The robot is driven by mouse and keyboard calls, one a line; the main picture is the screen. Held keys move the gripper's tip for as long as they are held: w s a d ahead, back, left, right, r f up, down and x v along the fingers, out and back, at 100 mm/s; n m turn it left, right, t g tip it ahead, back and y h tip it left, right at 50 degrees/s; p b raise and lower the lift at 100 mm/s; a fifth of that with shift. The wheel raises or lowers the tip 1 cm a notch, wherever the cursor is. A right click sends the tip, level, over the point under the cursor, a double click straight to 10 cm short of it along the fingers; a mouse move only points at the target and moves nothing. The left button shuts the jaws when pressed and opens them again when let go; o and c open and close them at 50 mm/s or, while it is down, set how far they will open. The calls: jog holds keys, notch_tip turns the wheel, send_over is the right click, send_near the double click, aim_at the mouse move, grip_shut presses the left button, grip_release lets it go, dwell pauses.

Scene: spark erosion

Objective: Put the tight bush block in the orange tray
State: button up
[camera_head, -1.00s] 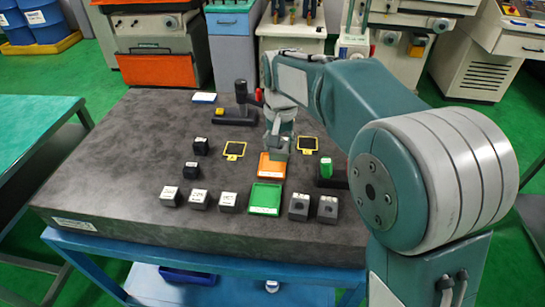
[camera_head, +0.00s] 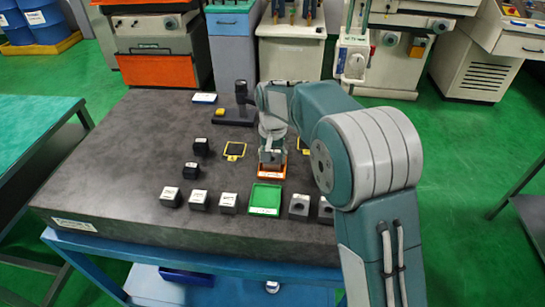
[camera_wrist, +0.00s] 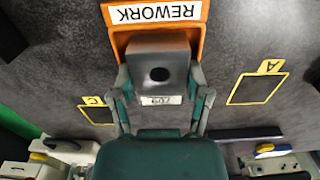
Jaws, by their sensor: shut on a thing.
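The block is over or inside the orange tray (camera_wrist: 115,41), whose label reads REWORK. Whether the block touches the tray floor cannot be told. Its fit, tight or not, cannot be read from the frames.
A green tray (camera_head: 265,197) lies in front of the orange one. Grey blocks (camera_head: 228,202) stand on both sides of it. Small black blocks (camera_head: 201,147) and a dark stand (camera_head: 235,117) are farther left and back.

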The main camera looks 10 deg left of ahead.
jog(key=shift+f, duration=0.1)
jog(key=o, duration=1.3)
jog(key=shift+f, duration=0.15)
jog(key=shift+o, duration=0.2)
